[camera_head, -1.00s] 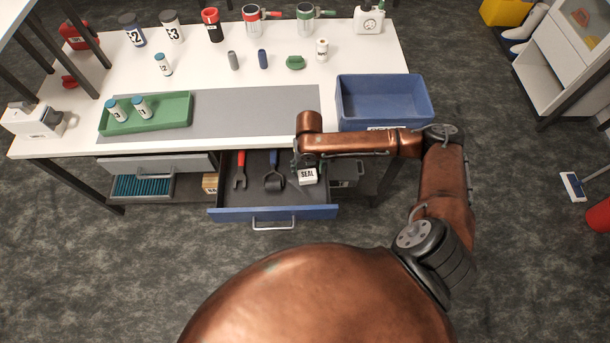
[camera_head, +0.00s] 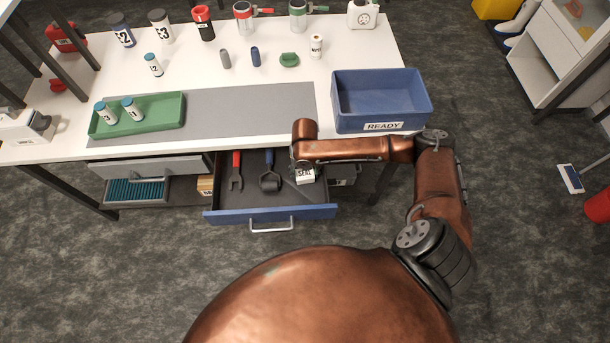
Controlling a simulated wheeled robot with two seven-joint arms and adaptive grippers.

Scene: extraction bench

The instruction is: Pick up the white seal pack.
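The white seal pack (camera_head: 306,178) lies in the open blue-fronted drawer (camera_head: 241,215) under the bench, at the drawer's right side. Its SEAL label is partly covered from above. My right arm reaches in from the right, and my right gripper (camera_head: 301,167) points down into the drawer, right at the pack's upper part. The fingers are small and dark and partly hidden by the arm, so I cannot tell whether they are open or touch the pack. My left gripper is not in view.
A red-handled wrench (camera_head: 236,172) and a dark roller tool (camera_head: 270,178) lie in the drawer left of the pack. A blue READY bin (camera_head: 383,127) stands on the bench above my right forearm. A green tray (camera_head: 160,119) with two vials stands at left.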

